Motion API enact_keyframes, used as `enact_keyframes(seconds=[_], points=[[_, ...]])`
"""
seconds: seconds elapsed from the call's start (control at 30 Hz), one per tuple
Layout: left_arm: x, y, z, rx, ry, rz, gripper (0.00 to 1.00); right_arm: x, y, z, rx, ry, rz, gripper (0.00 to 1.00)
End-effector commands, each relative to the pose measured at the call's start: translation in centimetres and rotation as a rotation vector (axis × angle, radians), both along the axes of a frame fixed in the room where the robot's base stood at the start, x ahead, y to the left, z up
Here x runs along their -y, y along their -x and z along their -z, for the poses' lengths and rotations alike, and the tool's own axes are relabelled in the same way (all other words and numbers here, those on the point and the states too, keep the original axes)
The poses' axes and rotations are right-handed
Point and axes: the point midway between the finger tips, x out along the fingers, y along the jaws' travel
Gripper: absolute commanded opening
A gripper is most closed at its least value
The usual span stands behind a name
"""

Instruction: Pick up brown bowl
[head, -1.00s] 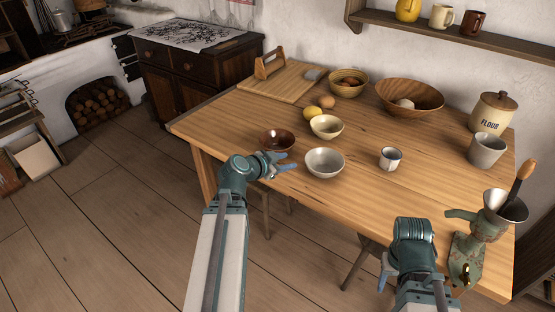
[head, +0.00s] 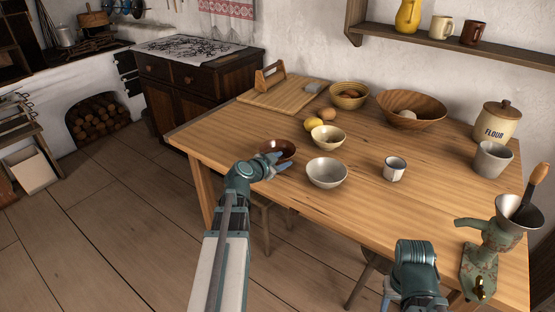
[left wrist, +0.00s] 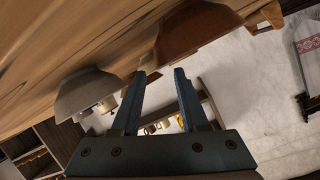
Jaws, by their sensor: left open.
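The brown bowl (head: 277,146) stands upright near the table's front left edge. My left gripper (head: 280,164) is open and empty at the bowl's near side and partly covers it in the head view. In the left wrist view, which is strongly tilted, the brown bowl (left wrist: 197,28) lies just beyond the fingertips of my left gripper (left wrist: 161,76); I see no grip on it. My right gripper (head: 387,296) shows only in part at the bottom of the head view, and its jaws cannot be made out.
A grey-white bowl (head: 326,173) stands close to the right of my left gripper. It also shows in the left wrist view (left wrist: 85,92). A cream bowl (head: 328,137), a lemon (head: 314,124) and a mug (head: 394,169) are nearby. A grinder (head: 487,250) stands at the right.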

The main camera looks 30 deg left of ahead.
Motion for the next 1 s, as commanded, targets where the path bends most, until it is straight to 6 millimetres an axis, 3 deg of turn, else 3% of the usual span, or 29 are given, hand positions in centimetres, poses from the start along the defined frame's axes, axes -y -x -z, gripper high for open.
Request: enact_keyframes(seconds=[0.27, 0.63, 0.87, 1.0], points=[[0.1, -0.6, 0.2, 0.000, 0.001, 0.000, 0.44, 0.0, 0.0, 0.2, 0.000, 0.000, 0.000, 0.50], [0.2, -4.9, 2.0, 0.000, 0.001, 0.002, 0.44, 0.0, 0.0, 2.0, 0.000, 0.000, 0.000, 0.50], [0.3, -5.0, 1.9, 0.000, 0.001, 0.000, 0.44, 0.0, 0.0, 1.9, 0.000, 0.000, 0.000, 0.50], [0.3, -5.0, 1.9, 0.000, 0.001, 0.000, 0.22, 0.0, 0.0, 1.9, 0.000, 0.000, 0.000, 0.50]])
